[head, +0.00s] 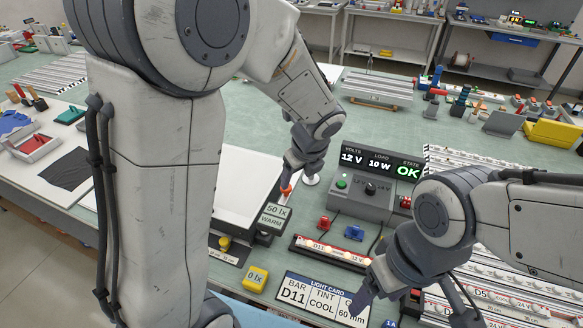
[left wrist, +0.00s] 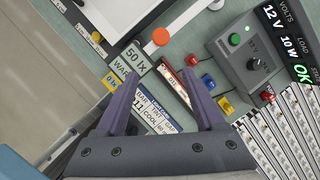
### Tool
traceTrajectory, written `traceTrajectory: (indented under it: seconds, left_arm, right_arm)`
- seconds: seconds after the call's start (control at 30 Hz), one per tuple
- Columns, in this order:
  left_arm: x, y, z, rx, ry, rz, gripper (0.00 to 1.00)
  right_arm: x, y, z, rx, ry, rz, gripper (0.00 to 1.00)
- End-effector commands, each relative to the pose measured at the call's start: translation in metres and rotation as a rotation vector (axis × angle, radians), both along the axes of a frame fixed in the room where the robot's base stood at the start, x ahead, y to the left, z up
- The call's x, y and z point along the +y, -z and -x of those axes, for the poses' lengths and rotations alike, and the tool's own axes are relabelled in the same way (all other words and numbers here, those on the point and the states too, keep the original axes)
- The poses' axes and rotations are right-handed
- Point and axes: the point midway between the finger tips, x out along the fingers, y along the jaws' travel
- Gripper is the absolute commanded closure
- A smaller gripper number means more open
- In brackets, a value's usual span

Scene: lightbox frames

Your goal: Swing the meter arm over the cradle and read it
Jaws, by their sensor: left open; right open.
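The meter arm (head: 299,180) has an orange knob (head: 286,190) and a white round head at its far end. The knob (left wrist: 160,37) also shows in the left wrist view, beyond my fingertips. A readout (head: 272,217) says 50 lx WARM. The cradle (head: 330,253) holds a lit bar marked D11, 12 V. The meter head is behind the cradle, not over it. My left gripper (left wrist: 163,76) is open and empty, close to the knob; arm links partly hide it in the head view. My right gripper (head: 405,298) is open, right of the light card.
The light card (head: 318,298) reads BAR D11, TINT COOL, 60 mm. A yellow tag (head: 255,279) reads 0 lx. The power unit (head: 372,185) shows 12 V, 10 W, OK. LED bars (head: 520,300) fill the right.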

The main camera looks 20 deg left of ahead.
Motion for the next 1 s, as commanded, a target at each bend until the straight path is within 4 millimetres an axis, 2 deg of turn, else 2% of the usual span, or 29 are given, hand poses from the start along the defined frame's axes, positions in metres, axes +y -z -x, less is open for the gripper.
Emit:
traceTrajectory:
  seconds: [0.1, 0.27, 0.7, 1.0]
  left_arm:
    - [0.014, -0.002, -0.016, 0.021, 0.121, -0.058, 0.29]
    - [0.021, 0.009, -0.023, 0.031, 0.168, -0.079, 0.29]
    - [0.040, 0.081, -0.043, 0.031, 0.165, -0.076, 0.29]
    - [0.045, 0.097, -0.049, 0.027, 0.164, -0.075, 0.29]
  right_arm:
    - [0.000, -0.008, 0.000, 0.000, -0.001, 0.000, 0.27]
    - [0.000, -0.008, 0.000, 0.000, -0.001, 0.000, 0.27]
    - [0.000, 0.001, 0.000, 0.000, 0.001, 0.000, 0.27]
    - [0.000, 0.003, 0.000, 0.000, 0.002, 0.000, 0.27]
